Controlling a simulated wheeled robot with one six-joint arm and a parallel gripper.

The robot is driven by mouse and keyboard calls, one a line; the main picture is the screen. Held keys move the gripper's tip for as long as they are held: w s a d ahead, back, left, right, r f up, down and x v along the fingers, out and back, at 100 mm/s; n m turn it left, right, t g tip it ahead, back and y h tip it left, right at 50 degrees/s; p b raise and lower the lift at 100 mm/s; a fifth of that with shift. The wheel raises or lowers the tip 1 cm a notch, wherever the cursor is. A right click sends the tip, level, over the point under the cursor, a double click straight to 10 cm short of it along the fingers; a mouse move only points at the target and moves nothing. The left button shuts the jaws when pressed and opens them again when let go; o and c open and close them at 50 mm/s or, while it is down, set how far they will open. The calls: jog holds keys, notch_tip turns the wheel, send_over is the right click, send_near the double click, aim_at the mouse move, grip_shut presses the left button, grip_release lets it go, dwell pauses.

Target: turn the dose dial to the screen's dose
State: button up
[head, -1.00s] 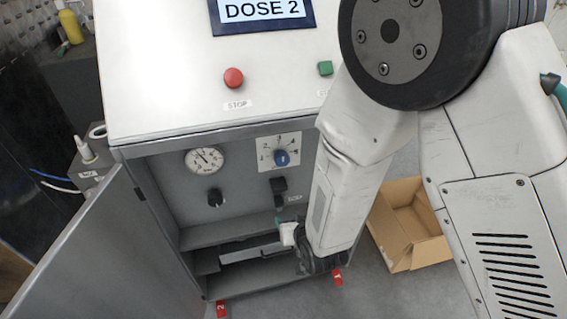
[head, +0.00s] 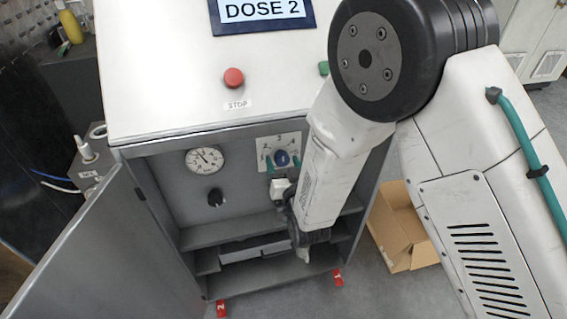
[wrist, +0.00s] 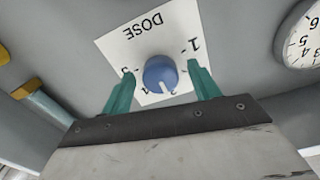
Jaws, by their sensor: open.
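The screen (head: 262,10) reads DOSE 2. The dose dial (head: 282,158) is a blue knob on a white numbered plate inside the open cabinet. In the wrist view the dial (wrist: 160,74) shows with its plate upside down and DOSE above it. The white mark on the knob points down there, toward numerals partly hidden by knob and gripper, so I cannot tell which one it meets. My gripper (wrist: 163,88) is open, with one teal finger on each side of the dial and gaps visible.
A pressure gauge (head: 205,160) and a black knob (head: 215,195) are left of the dial. The cabinet door (head: 85,250) stands open at left. A red stop button (head: 233,78) is on top. Shelves lie below, and a cardboard box (head: 400,230) is on the floor at right.

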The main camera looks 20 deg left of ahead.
jog(key=shift+w+a, duration=0.2)
jog(key=shift+w, duration=0.1)
jog(key=c, duration=1)
jog(key=shift+o, duration=0.2)
jog(key=shift+n, duration=0.3)
jog(key=n, duration=0.4)
jog(key=shift+d+n, duration=0.1)
jog(key=shift+n, duration=2.4)
